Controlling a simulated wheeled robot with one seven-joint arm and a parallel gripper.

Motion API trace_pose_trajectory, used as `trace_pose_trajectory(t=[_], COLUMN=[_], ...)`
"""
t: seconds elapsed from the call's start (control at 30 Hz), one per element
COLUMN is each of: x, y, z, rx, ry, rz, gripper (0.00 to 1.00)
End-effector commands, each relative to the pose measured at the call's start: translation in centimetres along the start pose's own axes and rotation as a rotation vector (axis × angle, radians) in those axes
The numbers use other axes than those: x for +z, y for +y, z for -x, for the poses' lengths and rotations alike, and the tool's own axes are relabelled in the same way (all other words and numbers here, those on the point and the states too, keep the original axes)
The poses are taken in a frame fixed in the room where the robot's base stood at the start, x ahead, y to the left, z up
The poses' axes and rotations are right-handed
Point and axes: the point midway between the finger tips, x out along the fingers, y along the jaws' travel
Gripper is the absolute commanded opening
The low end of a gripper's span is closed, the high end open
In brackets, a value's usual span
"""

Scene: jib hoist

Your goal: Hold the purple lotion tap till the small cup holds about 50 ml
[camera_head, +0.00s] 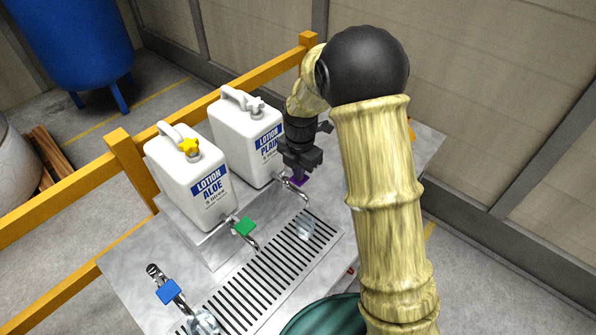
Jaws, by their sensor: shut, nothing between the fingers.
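The purple tap (298,181) is on the spout in front of the white Lotion Plain jug (248,140). My gripper (300,166) is shut and empty, right at the purple tap and partly covering it. I cannot tell whether it touches or presses the tap. The small clear cup (306,229) stands on the slotted drip grate below the curved spout of that tap. Its fill level is too small to tell.
A Lotion Aloe jug (192,180) with a green tap (244,226) stands to the left. A blue tap (168,291) is nearer the front, with a clear vessel (204,322) by it. A yellow rail (128,165) runs behind. My arm hides the bench's right part.

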Motion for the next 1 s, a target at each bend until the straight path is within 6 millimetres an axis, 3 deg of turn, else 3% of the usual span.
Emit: trace_pose_trajectory(t=[0.63,1.0], x=[0.1,0.3], y=[-2.0,-2.1], z=[-3.0,-2.4], rx=[0.208,0.206], ry=[-0.003,-0.004], rz=[0.0,-0.007], gripper=[0.0,0.0])
